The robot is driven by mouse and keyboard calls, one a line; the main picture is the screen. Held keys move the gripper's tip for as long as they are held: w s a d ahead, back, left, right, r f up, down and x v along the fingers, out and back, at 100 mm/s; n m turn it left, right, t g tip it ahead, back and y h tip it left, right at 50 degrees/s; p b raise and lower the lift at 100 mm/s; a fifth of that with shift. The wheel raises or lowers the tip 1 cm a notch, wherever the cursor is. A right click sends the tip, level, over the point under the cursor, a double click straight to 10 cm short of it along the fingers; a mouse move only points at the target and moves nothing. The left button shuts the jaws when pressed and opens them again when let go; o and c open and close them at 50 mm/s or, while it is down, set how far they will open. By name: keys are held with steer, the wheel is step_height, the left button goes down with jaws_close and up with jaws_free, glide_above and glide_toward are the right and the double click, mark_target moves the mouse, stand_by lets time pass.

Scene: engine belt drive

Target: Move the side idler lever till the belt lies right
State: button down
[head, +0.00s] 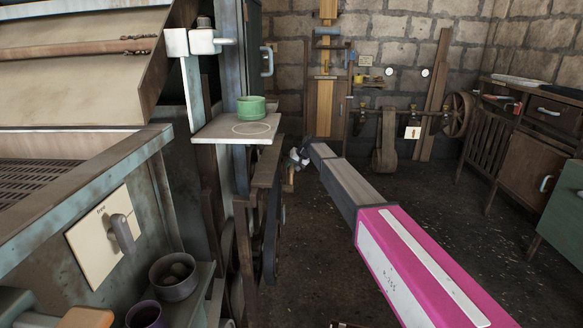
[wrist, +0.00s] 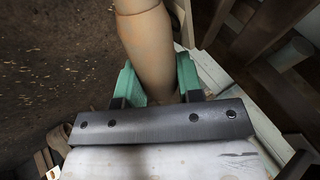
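My gripper (head: 298,158) is at the far end of my arm, beside the dark side of the machine in the head view. In the wrist view its green fingers (wrist: 158,80) stand on both sides of a tan, rounded handle (wrist: 148,38), with no gap showing, so the gripper looks shut on it. The handle looks like the idler lever's, but its lower end is hidden by the gripper. Dark wheel or belt parts (head: 270,235) show edge-on along the machine's side. How the belt lies cannot be told.
A shelf (head: 215,131) with a green cup (head: 251,107) juts from the machine near my gripper. A plate with a grey switch (head: 122,233) and a bowl (head: 173,276) are at lower left. A workbench (head: 530,150) stands right; the middle floor is clear.

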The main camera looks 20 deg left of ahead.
steer(key=shift+w+a+f+m+g, duration=0.15)
steer(key=shift+w+f+g, duration=0.15)
steer(key=shift+f, duration=0.35)
steer(key=shift+w+f+m+g, duration=0.2)
steer(key=shift+f+g, duration=0.2)
steer(key=shift+f, duration=0.2)
steer(key=shift+s+f+g+h, duration=0.1)
steer(key=shift+f+g+h, duration=0.2)
steer(key=shift+f+g, duration=0.25)
steer(key=c, duration=0.8)
jaws_free()
steer(key=shift+r, duration=0.1)
steer(key=v, duration=1)
steer(key=shift+d+r, duration=0.25)
